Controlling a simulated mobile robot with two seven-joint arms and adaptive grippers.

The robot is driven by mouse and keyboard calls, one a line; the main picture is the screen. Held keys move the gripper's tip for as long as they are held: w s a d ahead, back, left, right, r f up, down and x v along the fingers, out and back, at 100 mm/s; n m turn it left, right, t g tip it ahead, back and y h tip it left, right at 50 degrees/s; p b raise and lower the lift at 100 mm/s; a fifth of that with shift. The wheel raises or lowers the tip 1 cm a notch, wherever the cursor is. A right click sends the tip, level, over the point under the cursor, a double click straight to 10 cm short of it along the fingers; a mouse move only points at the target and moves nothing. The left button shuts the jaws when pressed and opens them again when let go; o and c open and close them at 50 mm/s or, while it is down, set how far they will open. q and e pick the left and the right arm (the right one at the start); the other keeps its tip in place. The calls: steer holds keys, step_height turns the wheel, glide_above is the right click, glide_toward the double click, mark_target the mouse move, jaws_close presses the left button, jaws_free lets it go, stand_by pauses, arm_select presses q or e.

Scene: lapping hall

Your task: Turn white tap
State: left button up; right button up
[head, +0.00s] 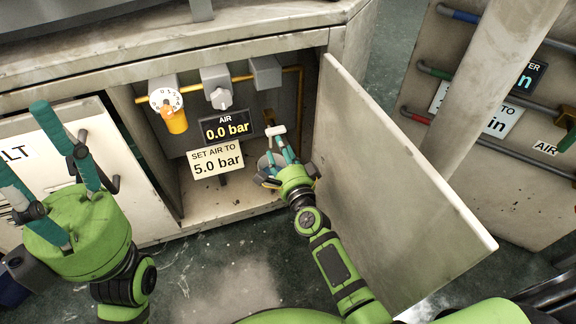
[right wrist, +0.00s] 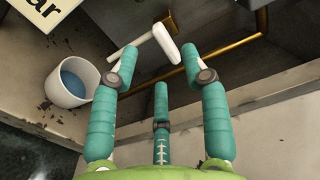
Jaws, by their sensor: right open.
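The white tap (head: 276,131) is a short rounded bar inside the open cabinet, to the right of the display. In the right wrist view the white tap (right wrist: 165,44) lies just beyond the fingers, between the two outer ones. My right gripper (head: 278,152) reaches into the cabinet from below. Its teal fingers (right wrist: 160,82) are spread and empty, with a visible gap to the tap. My left gripper (head: 45,165) is at the left in front of the cabinet door, its fingers apart with nothing between them.
The dial gauge (head: 164,100), grey knob (head: 221,98), display reading 0.0 bar (head: 227,126) and "SET AIR TO 5.0 bar" sign (head: 217,161) are left of the tap. A white cup (right wrist: 84,82) stands close to the right gripper. The open door (head: 390,180) bounds my right arm's right side.

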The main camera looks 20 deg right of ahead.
steer(key=s, duration=0.6)
steer(key=shift+d, duration=0.25)
